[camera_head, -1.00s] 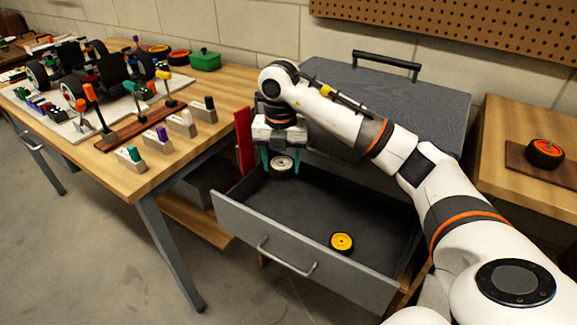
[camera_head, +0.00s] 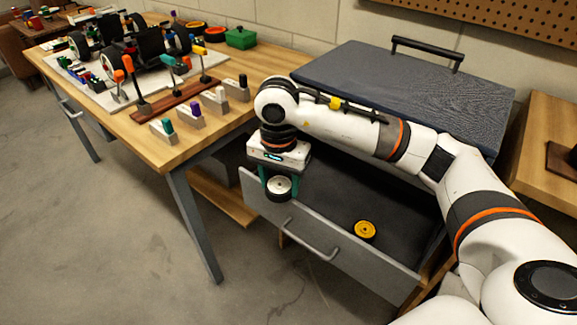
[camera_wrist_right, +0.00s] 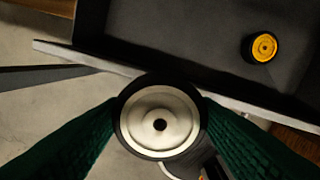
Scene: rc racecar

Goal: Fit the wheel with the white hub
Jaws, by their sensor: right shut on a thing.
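The wheel with the white hub (camera_head: 279,188) has a black tyre. My right gripper (camera_head: 278,183) is shut on it and holds it at the drawer's front left edge, above the floor. In the right wrist view the wheel (camera_wrist_right: 159,120) sits between the two green fingers, hub facing the camera. The car chassis (camera_head: 135,45) stands on a light board on the wooden workbench at the upper left, with some wheels on it. Which of its hubs is bare is too small to tell. My left gripper is not in view.
The open grey drawer (camera_head: 330,242) holds a yellow-hub wheel (camera_head: 365,231). The workbench (camera_head: 150,150) carries several coloured-handle tools in holders, a green box (camera_head: 241,38) and coloured rings. A toolbox lid (camera_head: 410,85) stands behind my arm. Open floor lies at front left.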

